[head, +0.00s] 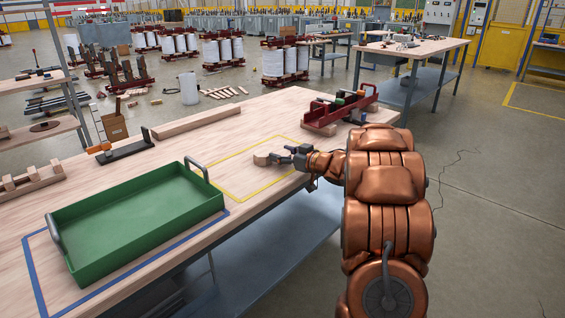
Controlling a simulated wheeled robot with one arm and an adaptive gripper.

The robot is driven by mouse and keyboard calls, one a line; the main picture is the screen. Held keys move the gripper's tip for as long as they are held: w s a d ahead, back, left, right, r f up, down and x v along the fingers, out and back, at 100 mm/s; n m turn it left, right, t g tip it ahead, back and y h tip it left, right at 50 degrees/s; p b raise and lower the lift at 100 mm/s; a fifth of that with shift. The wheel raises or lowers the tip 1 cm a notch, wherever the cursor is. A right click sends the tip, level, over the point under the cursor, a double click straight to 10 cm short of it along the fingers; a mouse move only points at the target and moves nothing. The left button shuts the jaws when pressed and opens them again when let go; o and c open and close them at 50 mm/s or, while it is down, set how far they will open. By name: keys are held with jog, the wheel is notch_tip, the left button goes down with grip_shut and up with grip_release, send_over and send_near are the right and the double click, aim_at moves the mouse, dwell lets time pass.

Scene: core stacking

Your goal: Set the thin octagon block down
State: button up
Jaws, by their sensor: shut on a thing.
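My gripper (286,154) is at the right end of the workbench, inside the yellow taped square (243,201). It is shut on a small pale wood-coloured block, the thin octagon block (262,159), which sticks out to the left of the fingers. The block is at or just above the bench top; I cannot tell whether it touches. Its outline is too small to make out fully, and the fingers hide part of it.
A green tray (205,203) with grey handles stands in a blue taped outline at the left. A red rack (322,125) with blocks is at the back right. A long wooden bar (205,122) lies along the back edge. The bench inside the yellow square is mostly clear.

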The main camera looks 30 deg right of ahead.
jog(key=shift+f, duration=1.05)
jog(key=shift+f, duration=0.1)
jog(key=o, duration=1.1)
jog(key=p+v, duration=0.1)
jog(key=v, duration=1.1)
